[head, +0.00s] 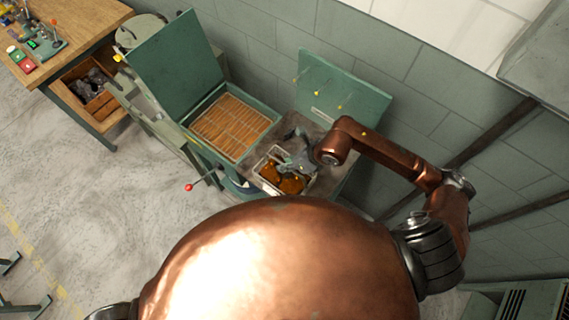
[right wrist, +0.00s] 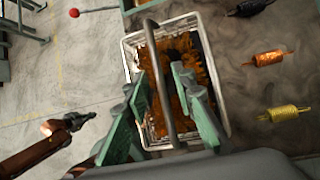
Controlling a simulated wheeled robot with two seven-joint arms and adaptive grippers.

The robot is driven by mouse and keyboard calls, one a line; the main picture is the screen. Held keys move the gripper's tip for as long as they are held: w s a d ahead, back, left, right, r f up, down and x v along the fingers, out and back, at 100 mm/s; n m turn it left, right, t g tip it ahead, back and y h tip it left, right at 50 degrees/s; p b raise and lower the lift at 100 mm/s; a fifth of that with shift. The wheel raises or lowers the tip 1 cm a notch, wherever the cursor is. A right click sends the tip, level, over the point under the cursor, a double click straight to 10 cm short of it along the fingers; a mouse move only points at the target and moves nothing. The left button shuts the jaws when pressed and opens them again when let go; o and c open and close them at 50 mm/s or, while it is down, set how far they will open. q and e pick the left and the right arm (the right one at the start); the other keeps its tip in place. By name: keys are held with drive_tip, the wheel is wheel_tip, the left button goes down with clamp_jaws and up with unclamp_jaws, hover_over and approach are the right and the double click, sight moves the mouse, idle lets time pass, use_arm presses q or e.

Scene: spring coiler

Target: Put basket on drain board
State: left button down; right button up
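The basket (head: 264,181) is a pale wire basket filled with orange-brown pieces, standing at the front of the grey surface right of the slatted tank. In the right wrist view the basket (right wrist: 132,42) lies directly below my gripper, its grey bar handle (right wrist: 157,75) running between the fingers. My right gripper (head: 299,157) is over the basket; its green fingers (right wrist: 162,72) are apart, with gaps beside the handle.
A green lid (head: 175,62) stands open behind the slatted rack. A green panel (head: 345,88) rises behind the basket. Copper (right wrist: 268,58) and yellow (right wrist: 285,113) springs are right of the basket. A red-knobbed lever (head: 189,187) sticks out in front. A wooden workbench (head: 85,22) is at far left.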

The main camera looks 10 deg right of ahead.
drive_tip(key=v, duration=1)
drive_tip(key=shift+b, duration=0.45)
drive_tip(key=shift+s+d+r, duration=0.1)
